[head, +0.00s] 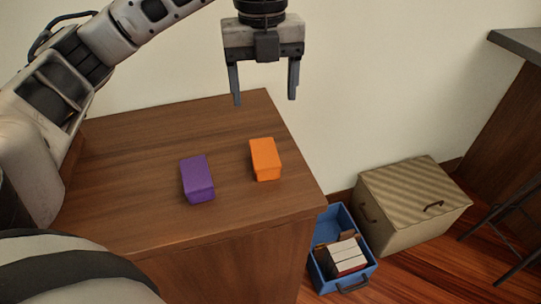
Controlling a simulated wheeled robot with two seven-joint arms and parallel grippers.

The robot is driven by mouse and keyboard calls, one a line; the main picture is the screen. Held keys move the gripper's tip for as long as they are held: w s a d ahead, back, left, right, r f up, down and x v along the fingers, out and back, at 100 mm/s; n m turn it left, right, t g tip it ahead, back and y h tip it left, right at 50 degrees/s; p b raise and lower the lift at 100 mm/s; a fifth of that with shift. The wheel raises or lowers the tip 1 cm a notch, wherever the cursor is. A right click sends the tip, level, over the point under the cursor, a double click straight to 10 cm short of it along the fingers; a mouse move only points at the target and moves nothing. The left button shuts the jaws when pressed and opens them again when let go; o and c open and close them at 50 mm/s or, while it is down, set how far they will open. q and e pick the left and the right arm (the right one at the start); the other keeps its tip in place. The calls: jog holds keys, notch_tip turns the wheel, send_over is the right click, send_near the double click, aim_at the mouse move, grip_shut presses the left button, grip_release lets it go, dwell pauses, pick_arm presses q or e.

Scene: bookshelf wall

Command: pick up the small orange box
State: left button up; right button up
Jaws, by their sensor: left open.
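The small orange box (265,159) lies on the top of a brown wooden cabinet, right of the middle of that top. My left gripper (265,97) is above and behind the orange box in the head view. Its two dark fingers point down and are spread apart, with nothing between them. It is clear of the box. My right gripper is not in the head view.
A purple box (197,179) lies to the left of the orange box on the cabinet top (130,215), with a gap between them. On the floor to the right stand a blue bin (319,256) holding books (342,257) and a beige lidded box (412,205). A counter (515,42) is at far right.

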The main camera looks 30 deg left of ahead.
pick_arm(q)
jog(key=b, duration=0.2)
send_over(264, 152)
jog(key=f, duration=0.9)
jog(key=shift+s+f, duration=0.25)
jog(key=shift+f, duration=0.1)
jog(key=shift+w+f, duration=0.15)
jog(key=shift+f, duration=1.3)
jog(key=shift+w+f, duration=0.1)
jog(key=shift+f, duration=1.35)
jog(key=c, duration=1.1)
